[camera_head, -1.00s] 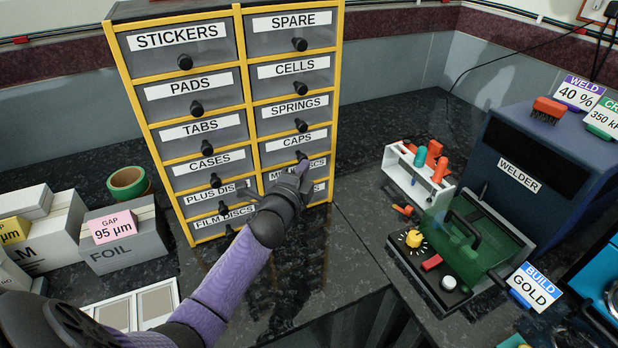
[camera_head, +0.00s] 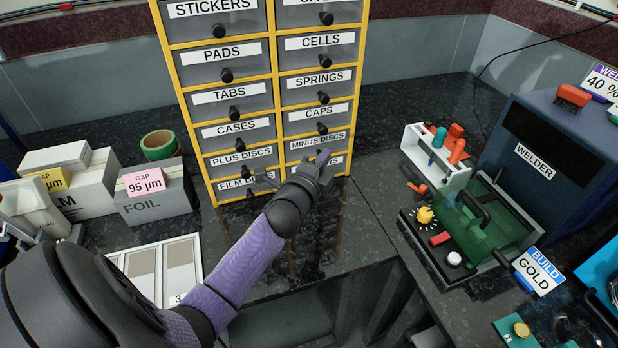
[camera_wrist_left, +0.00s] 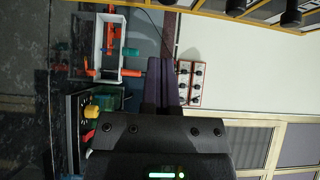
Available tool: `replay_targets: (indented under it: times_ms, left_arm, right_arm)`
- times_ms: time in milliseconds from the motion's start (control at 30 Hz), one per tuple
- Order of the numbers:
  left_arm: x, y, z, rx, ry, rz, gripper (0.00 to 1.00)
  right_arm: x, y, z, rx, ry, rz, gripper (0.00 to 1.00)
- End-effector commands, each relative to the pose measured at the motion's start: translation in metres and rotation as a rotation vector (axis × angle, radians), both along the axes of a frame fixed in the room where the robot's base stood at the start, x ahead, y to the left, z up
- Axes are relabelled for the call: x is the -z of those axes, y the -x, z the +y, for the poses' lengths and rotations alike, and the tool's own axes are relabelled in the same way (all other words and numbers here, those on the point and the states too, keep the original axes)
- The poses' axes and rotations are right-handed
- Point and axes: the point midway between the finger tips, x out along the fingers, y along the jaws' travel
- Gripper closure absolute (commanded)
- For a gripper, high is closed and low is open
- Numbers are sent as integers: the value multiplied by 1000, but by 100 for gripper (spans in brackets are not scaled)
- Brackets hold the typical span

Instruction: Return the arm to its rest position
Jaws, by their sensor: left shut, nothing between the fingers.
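My left arm comes in from the left of the head view. Its gripper (camera_head: 322,162) is shut and empty, in front of the lower right part of the yellow-framed drawer cabinet (camera_head: 274,113). It covers part of the bottom right drawer's label and sits just below the MINUS DISCS label (camera_head: 317,141). I cannot tell whether it touches the cabinet. In the left wrist view the dark fingers (camera_wrist_left: 162,85) lie together with nothing between them. The visible drawers look shut. My right gripper is not in view.
A white tool rack (camera_head: 435,165), a green-covered fixture (camera_head: 480,215) and the blue welder (camera_head: 560,150) stand at right. FOIL boxes (camera_head: 155,205) and a green tape roll (camera_head: 159,144) stand at left. A white sample tray (camera_head: 196,262) lies near my arm. The counter between cabinet and rack is clear.

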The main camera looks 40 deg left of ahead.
Motion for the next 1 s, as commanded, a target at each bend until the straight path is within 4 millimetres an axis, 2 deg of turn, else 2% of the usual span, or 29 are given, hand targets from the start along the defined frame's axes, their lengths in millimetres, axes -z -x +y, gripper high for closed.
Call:
replay_targets:
  times_ms: [333, 433, 600, 667, 767, 900, 1000]
  left_arm:
    - [0, 60, -14, 0, 2, 1, 100]
    - [0, 69, -17, 0, 2, 1, 100]
    - [1, 73, -18, -6, 19, 7, 100]
    - [7, 78, -20, -38, 103, 36, 100]
    - [28, 100, -33, -148, 381, 148, 100]
    - [61, 144, -67, -317, 764, 354, 100]
    - [76, 177, -94, -423, 958, 499, 100]
  right_arm:
    - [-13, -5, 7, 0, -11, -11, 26]
    - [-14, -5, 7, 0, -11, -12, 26]
    - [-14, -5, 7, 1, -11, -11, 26]
    - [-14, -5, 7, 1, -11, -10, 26]
    - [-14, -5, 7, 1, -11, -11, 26]
    - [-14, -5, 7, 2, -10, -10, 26]
    - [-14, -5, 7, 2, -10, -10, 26]
